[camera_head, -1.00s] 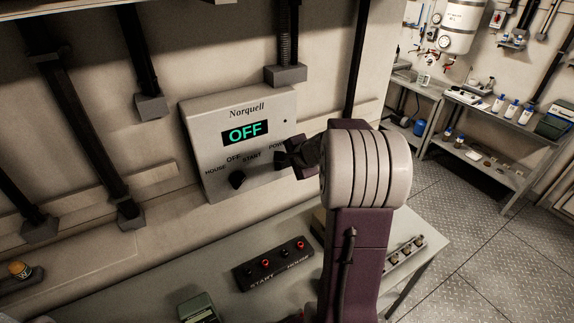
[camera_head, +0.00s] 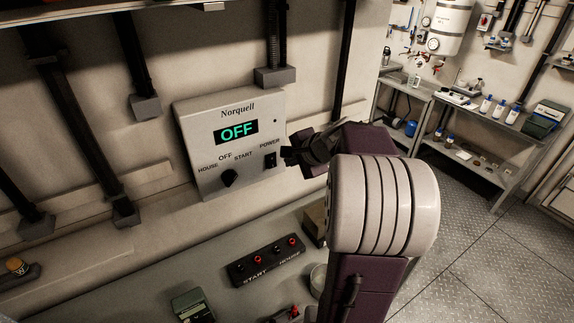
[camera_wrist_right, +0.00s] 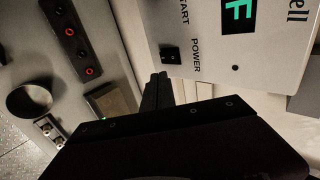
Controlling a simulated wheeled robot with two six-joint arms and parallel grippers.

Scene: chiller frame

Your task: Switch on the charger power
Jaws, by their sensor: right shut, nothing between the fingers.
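The charger (camera_head: 245,181) is a pale wall box labelled Norquell, with a green OFF display (camera_head: 236,132). Its black POWER rocker switch (camera_head: 270,160) sits at the lower right of the panel, and it also shows in the right wrist view (camera_wrist_right: 170,54). A black selector knob (camera_head: 229,177) is left of it, among the HOUSE, OFF and START marks. My right gripper (camera_head: 288,155) is shut and empty, just right of the switch. In the right wrist view its fingertips (camera_wrist_right: 158,76) are close to the switch, with a small gap in the picture. My left gripper is out of view.
Below the charger a bench (camera_head: 150,262) holds a black terminal block (camera_head: 266,260) marked START and HOUSE, a green meter (camera_head: 192,305) and a round bowl (camera_head: 318,280). Pipes (camera_head: 141,65) run down the wall. Open floor (camera_head: 455,240) lies at right.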

